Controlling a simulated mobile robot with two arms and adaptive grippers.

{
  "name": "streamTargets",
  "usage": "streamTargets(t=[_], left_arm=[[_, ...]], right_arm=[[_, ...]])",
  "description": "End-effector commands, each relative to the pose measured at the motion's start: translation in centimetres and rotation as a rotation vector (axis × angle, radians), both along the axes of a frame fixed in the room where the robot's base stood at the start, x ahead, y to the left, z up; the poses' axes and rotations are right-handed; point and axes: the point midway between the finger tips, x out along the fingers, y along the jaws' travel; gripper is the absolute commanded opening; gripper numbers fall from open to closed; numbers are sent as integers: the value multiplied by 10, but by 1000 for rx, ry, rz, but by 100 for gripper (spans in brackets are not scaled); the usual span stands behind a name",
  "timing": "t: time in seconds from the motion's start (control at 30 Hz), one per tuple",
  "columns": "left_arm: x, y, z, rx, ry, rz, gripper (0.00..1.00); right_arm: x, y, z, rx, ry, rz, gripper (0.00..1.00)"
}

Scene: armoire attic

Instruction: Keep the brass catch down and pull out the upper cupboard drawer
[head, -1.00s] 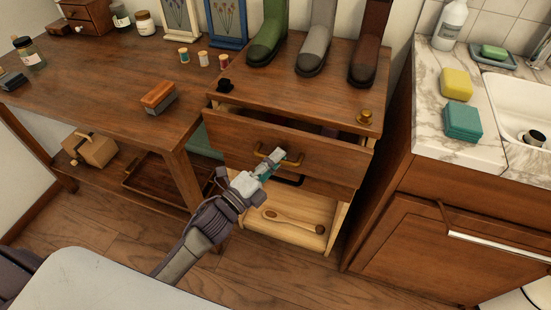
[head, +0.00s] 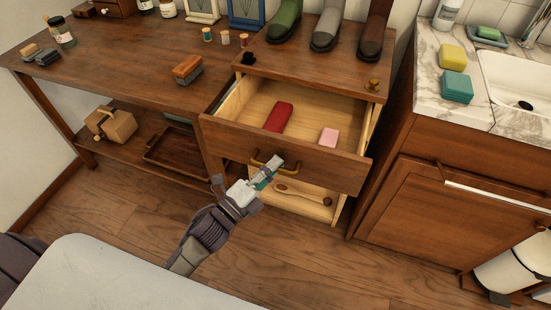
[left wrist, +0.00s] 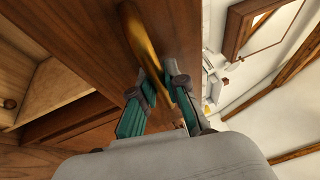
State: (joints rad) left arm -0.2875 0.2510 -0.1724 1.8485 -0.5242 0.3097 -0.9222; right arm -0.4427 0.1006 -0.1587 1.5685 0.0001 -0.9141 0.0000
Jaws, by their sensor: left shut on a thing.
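The upper cupboard drawer (head: 285,150) is pulled well out, with its pale inside showing. My left gripper (head: 268,173) is shut on the brass handle (head: 259,160) at the drawer's front. The left wrist view shows both teal fingers (left wrist: 165,92) around the brass bar (left wrist: 140,40). The brass catch (head: 373,84) stands at the right front of the cupboard top (head: 310,70). No gripper is on the catch, and I cannot tell whether it is down. My right gripper is not in view.
The drawer holds a red case (head: 279,117) and a pink block (head: 328,138). A workbench (head: 130,90) stands left and a sink counter (head: 440,110) right. The floor in front is clear.

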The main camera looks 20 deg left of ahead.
Motion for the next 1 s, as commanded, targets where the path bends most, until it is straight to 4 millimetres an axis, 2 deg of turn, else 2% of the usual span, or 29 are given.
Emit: streamTargets(t=[0.2,0.6,0.63,0.77,1.0], left_arm=[[-8,1,-1,0,1,1,0],[-9,1,-1,0,1,1,0],[-9,1,-1,0,1,1,18],[-9,0,-1,0,1,1,39],[-9,0,0,0,0,0,39]], right_arm=[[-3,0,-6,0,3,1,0],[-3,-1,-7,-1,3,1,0],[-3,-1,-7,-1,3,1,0],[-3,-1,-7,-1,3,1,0],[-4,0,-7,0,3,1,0]])
